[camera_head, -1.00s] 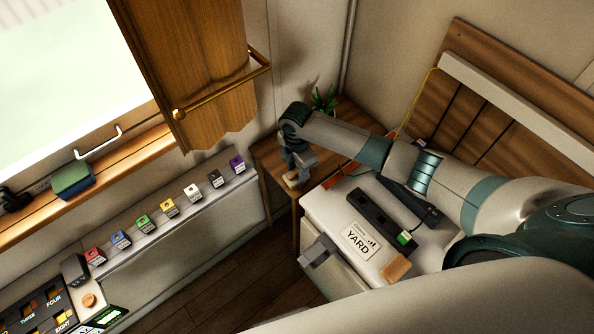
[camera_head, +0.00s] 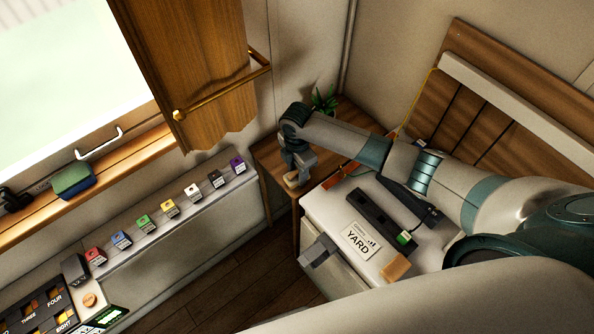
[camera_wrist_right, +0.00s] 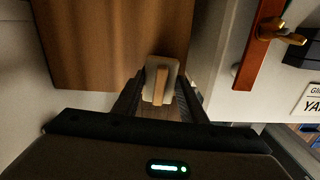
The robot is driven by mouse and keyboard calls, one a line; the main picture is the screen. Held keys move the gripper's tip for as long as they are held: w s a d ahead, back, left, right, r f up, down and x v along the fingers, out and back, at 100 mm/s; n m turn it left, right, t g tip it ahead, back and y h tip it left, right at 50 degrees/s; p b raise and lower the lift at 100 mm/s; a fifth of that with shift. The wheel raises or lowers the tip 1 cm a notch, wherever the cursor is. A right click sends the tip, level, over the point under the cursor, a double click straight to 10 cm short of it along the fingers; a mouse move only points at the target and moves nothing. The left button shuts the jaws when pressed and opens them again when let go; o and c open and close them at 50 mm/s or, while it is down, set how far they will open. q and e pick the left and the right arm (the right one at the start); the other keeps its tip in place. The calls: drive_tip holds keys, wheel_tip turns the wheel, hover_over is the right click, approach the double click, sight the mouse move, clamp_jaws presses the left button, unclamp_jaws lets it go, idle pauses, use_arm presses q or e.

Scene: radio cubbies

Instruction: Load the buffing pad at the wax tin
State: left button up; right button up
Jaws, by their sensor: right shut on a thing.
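The buffing pad (camera_wrist_right: 150,90) is a small pale pad with a tan wooden grip on top, seen in the right wrist view. My right gripper (camera_wrist_right: 161,88) is shut on it, with one dark finger on each side. In the head view the pad (camera_head: 291,180) shows below the right gripper (camera_head: 296,174), over the small wooden table in the corner. I cannot tell whether the pad touches the table. I cannot make out a wax tin in either view. My left gripper is not in view.
A white cabinet with a YARD label (camera_head: 358,242) stands right beside the wooden table (camera_head: 268,154). A potted plant (camera_head: 324,100) is behind my right wrist. A red-brown strip with a brass knob (camera_wrist_right: 272,30) lies on the cabinet. Several coloured blocks line the left ledge.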

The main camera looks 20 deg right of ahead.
sight(297, 171)
drive_tip(key=shift+r+p, duration=3.3)
drive_tip(key=shift+r, duration=0.15)
drive_tip(key=shift+r, duration=0.1)
